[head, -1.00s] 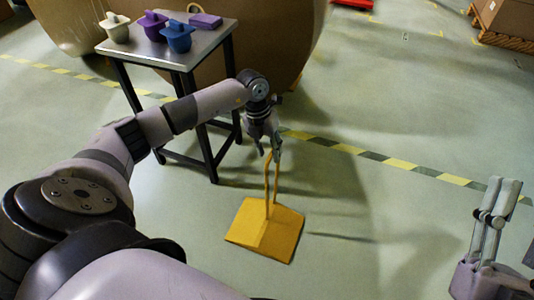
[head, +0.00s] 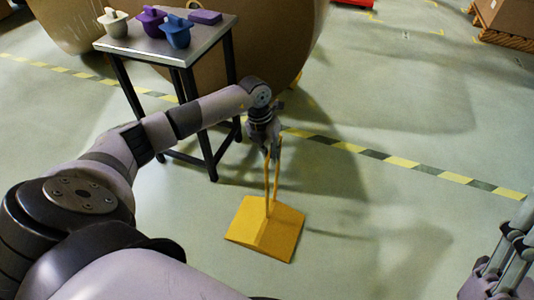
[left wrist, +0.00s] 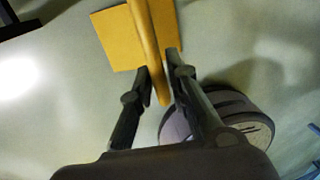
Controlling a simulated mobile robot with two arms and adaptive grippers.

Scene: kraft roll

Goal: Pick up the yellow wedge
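The yellow wedge (head: 264,229) sits on the floor in the head view, with a tall yellow loop handle standing up from it. It also shows in the left wrist view (left wrist: 113,40), at the top. My left gripper (head: 270,152) is at the upper end of the handle. In the left wrist view my left gripper (left wrist: 160,80) is open, with one finger on each side of the handle and slim gaps showing. My right gripper (head: 513,245) is at the lower right edge of the head view, partly cut off and away from the wedge; its opening is unclear.
A metal-topped table (head: 190,48) with dark legs stands behind my left arm. It bears a white, a purple and a blue pot-like object and a purple block (head: 205,17). A striped floor line (head: 400,163) runs behind the wedge. The floor right of the wedge is clear.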

